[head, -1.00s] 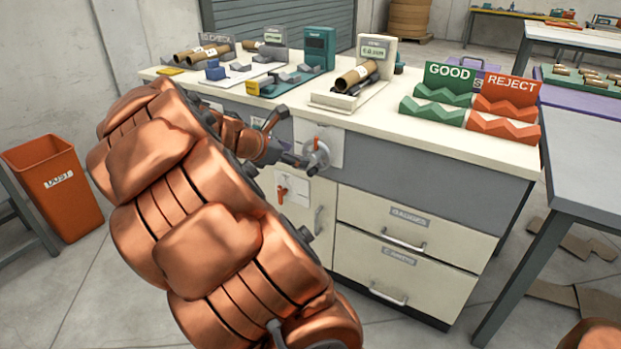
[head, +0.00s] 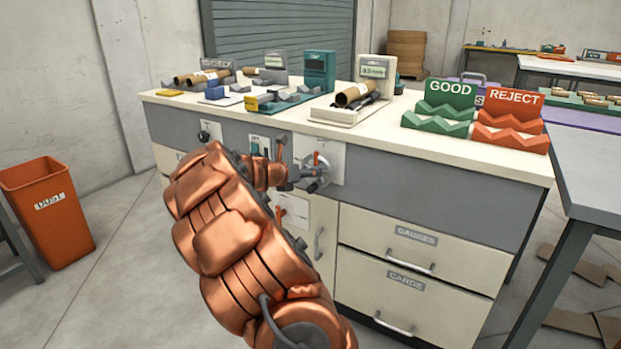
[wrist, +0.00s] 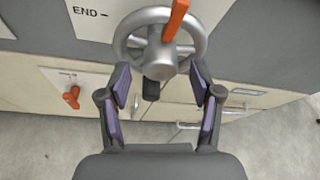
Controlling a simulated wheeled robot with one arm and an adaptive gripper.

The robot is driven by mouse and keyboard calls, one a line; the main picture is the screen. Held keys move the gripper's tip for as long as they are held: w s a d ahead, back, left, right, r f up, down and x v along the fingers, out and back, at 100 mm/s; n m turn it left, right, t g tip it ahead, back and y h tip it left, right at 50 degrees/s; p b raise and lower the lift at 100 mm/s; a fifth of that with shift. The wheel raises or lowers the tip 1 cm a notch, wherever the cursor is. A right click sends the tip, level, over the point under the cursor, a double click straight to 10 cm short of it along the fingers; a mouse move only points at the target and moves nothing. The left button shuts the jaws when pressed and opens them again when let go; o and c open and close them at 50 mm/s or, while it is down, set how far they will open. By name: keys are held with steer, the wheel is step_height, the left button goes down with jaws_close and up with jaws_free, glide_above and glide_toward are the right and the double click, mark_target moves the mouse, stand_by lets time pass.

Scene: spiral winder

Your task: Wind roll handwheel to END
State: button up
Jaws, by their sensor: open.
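The roll handwheel (head: 318,174) is a grey metal wheel with an orange handle, mounted on a pale plate on the front of the workbench. In the wrist view the handwheel (wrist: 160,42) fills the top middle, with its orange handle pointing up from the hub. The END mark (wrist: 90,13) is on the plate to the left of the wheel. My gripper (wrist: 160,80) is open, its purple-padded fingers spread at the lower rim and hub of the wheel. I cannot tell whether they touch it. In the head view my gripper (head: 300,176) is at the wheel's left side.
A smaller orange lever (wrist: 72,96) sits below left of the wheel. Drawers with handles (head: 410,264) lie to the right. The bench top holds a cradle with a tube (head: 355,95) and the GOOD (head: 450,92) and REJECT (head: 513,101) racks. A dust bin (head: 48,212) stands left.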

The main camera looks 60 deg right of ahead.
steer(key=shift+x, duration=1)
steer(key=c, duration=1.1)
